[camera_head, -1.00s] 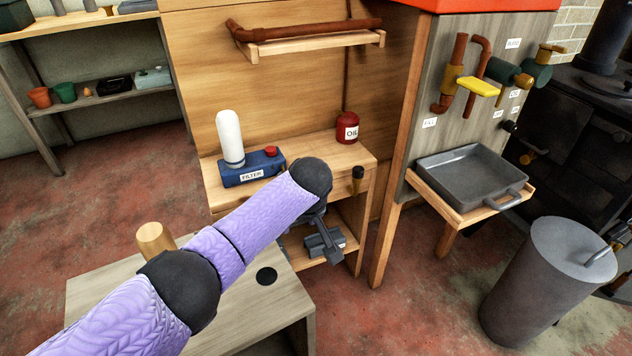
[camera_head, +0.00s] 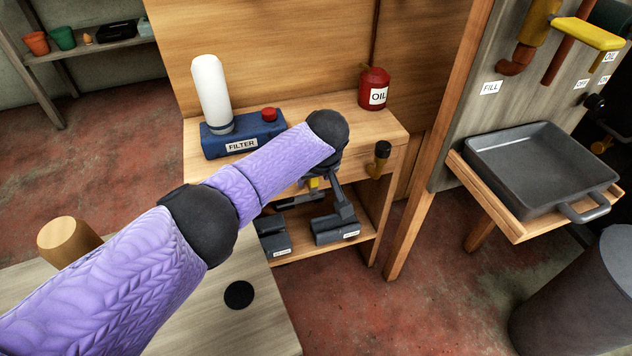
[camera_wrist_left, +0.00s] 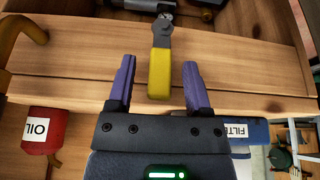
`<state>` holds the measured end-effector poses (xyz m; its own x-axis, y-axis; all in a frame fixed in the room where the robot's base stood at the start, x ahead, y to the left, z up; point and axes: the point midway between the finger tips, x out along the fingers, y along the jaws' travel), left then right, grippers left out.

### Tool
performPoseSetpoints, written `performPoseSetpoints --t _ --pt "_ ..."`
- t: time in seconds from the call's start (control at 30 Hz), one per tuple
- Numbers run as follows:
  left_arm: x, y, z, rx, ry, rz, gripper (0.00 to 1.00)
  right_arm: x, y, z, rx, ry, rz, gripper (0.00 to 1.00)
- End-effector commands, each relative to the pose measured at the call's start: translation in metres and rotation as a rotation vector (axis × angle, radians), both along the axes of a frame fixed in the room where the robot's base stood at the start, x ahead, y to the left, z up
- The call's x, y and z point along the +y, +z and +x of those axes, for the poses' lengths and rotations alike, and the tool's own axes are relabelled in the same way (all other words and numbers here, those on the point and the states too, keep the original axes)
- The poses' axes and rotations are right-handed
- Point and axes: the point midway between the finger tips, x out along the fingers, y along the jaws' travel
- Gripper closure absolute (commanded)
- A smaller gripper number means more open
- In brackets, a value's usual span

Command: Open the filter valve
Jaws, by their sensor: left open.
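The filter valve's yellow lever (camera_wrist_left: 159,73) hangs from a grey pivot (camera_wrist_left: 165,28) on the wooden bench front in the left wrist view. A bit of yellow also shows below my arm in the head view (camera_head: 314,184). My left gripper (camera_wrist_left: 157,68) is open, its fingers on either side of the lever, with gaps on both sides. In the head view my own arm hides most of this gripper and the valve. The blue filter box (camera_head: 241,135), labelled FILTER, stands on the bench with a white canister (camera_head: 212,92). My right gripper is not in view.
A red oil can (camera_head: 374,90) stands on the bench (camera_head: 345,111). A black-topped brass fitting (camera_head: 378,157) sticks out of the bench front. Dark labelled boxes (camera_head: 336,231) lie on the lower shelf. A grey tray (camera_head: 540,168) and a yellow-handled FILL valve (camera_head: 588,34) are at right.

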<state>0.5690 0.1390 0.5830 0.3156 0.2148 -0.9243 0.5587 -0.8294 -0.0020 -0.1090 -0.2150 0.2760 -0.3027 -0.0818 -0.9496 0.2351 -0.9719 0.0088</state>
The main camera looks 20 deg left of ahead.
Motion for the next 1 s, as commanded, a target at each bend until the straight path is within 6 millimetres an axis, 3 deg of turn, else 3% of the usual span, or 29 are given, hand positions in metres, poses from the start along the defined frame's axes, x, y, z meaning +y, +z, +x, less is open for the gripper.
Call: performPoseSetpoints --t 0.23,0.53,1.0 --pt "0.0003 0.0013 0.0007 -0.002 0.001 -0.001 0.37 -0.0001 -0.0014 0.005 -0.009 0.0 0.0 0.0" --pt "0.0002 0.001 0.0005 -0.001 0.0 0.0 1.0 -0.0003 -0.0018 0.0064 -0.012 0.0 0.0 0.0" --pt "0.0001 0.0006 0.0003 -0.001 0.0 -0.001 1.0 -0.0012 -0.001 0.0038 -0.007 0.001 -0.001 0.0"
